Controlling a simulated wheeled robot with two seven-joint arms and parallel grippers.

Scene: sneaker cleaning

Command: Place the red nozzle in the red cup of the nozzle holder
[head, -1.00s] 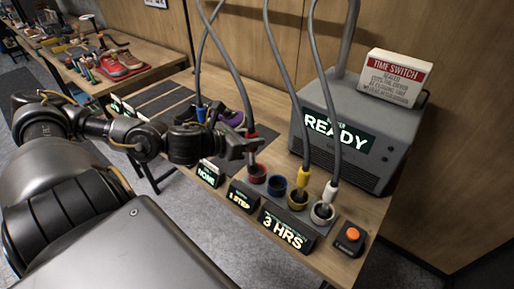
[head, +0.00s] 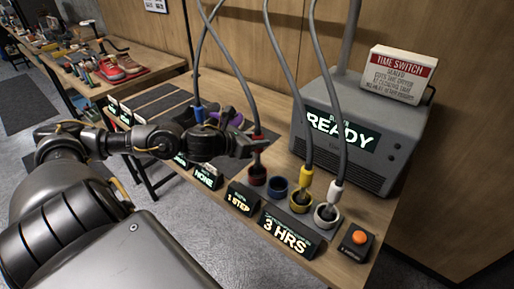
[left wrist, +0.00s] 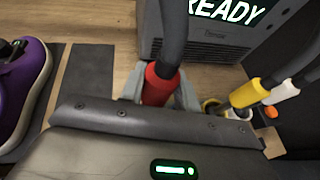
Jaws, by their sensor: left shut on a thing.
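The red nozzle (head: 257,139) hangs on a grey hose, and its dark lower end points down at the red cup (head: 256,180) of the nozzle holder. I cannot tell whether the tip is inside the cup or just above it. My left gripper (head: 252,147) is shut on the red nozzle, above and slightly left of the cup. In the left wrist view the red nozzle (left wrist: 159,86) stands between the two grey fingers; its lower end and the red cup are hidden. My right gripper is not in view.
The grey dryer (head: 366,150) stands behind. Signs and an orange button (head: 359,237) line the front. A purple sneaker (left wrist: 22,88) lies left.

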